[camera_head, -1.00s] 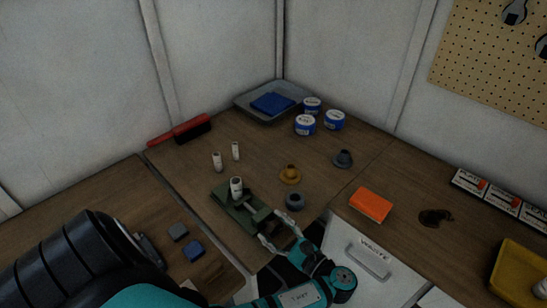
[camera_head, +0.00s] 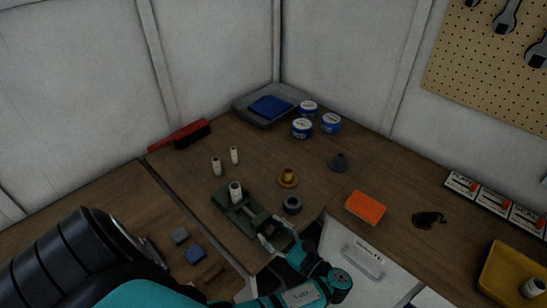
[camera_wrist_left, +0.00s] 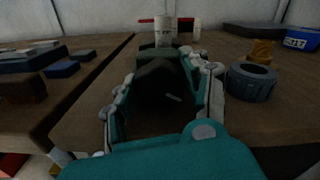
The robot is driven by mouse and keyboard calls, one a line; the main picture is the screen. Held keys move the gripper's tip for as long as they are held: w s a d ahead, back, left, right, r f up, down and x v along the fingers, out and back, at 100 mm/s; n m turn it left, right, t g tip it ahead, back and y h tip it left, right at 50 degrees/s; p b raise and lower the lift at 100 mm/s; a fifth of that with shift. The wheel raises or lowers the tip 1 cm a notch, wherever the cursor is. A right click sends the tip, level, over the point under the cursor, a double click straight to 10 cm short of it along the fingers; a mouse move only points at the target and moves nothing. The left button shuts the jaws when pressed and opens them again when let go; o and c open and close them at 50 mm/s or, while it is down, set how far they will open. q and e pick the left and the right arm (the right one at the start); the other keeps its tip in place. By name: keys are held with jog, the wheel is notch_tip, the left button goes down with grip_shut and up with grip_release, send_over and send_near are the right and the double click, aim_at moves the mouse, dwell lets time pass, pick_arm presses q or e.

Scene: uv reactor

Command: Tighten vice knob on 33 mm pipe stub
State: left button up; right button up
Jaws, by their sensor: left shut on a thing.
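The green vice (camera_head: 228,205) sits on the wooden bench, with a white pipe stub (camera_head: 236,193) standing upright in it. The stub also shows beyond my fingers in the left wrist view (camera_wrist_left: 165,30). My left gripper (camera_head: 273,232) is at the near end of the vice, shut on the vice knob. The fingers largely hide the knob. In the left wrist view, the two fingers (camera_wrist_left: 162,85) flank the dark near end of the vice. I cannot tell how tightly the vice jaws press the stub. My right gripper is not in view.
A dark grey ring (camera_head: 292,205) stands close to the right of my left gripper. A brass fitting (camera_head: 288,178) and two loose white stubs (camera_head: 217,166) are farther back. Blue-labelled tins (camera_head: 302,128) and a grey tray (camera_head: 242,105) stand at the back. An orange block (camera_head: 366,208) lies to the right.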

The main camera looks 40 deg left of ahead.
pick_arm(q)
jog(key=o, duration=0.9)
jog(key=shift+a, duration=0.15)
jog(key=shift+s+d, duration=0.15)
jog(key=shift+d, duration=1.75)
jog(key=shift+s+d, duration=0.1)
jog(key=shift+d, duration=1.75)
jog(key=shift+f, duration=0.1)
